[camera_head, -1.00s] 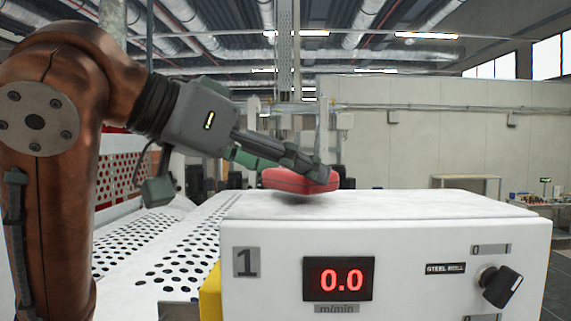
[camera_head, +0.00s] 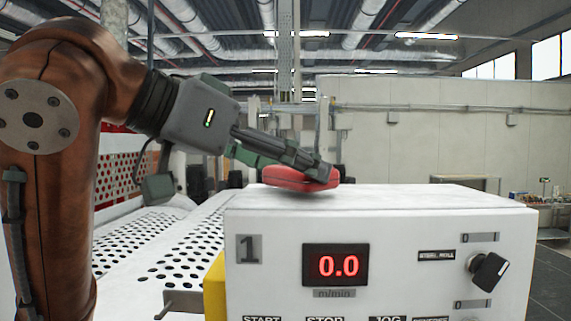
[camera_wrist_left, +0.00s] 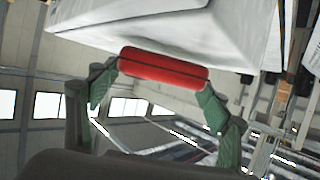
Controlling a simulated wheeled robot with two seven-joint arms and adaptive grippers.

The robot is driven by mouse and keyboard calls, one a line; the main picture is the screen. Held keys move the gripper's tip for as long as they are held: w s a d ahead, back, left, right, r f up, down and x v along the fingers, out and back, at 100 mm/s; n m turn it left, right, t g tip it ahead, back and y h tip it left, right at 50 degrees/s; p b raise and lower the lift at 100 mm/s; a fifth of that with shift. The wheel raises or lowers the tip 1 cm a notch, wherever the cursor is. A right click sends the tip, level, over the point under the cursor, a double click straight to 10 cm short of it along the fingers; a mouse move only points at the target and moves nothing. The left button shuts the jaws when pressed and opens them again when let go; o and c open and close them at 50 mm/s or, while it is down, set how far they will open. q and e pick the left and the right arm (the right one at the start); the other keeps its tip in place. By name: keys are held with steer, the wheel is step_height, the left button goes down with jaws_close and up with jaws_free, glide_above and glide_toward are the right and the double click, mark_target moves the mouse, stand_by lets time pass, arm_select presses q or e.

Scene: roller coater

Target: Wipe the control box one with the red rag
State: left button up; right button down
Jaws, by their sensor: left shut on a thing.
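The control box one (camera_head: 385,199) is a white box with a "1" label, a red 0.0 display and a black knob on its front. My left gripper (camera_head: 318,172) comes in from the left and is shut on the red rag (camera_head: 297,181), a folded red pad. The rag is slightly tilted at the back left of the box's top; whether it touches the surface is hard to tell. In the left wrist view the rag (camera_wrist_left: 163,68) sits between both green fingertips, close against the white box (camera_wrist_left: 170,28). My right gripper is not in view.
A white perforated surface (camera_head: 185,245) lies left of the box, with a yellow part (camera_head: 214,288) beside the box. A shelf (camera_head: 466,183) and a cluttered table (camera_head: 545,200) stand far back right. The box's top right of the rag is clear.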

arm_select(q)
steer(key=shift+s+f, duration=0.25)
steer(key=shift+s, duration=0.1)
steer(key=shift+w+f+b, duration=0.1)
steer(key=shift+b, duration=0.25)
steer(key=shift+w+f, duration=0.15)
steer(key=shift+f, duration=0.05)
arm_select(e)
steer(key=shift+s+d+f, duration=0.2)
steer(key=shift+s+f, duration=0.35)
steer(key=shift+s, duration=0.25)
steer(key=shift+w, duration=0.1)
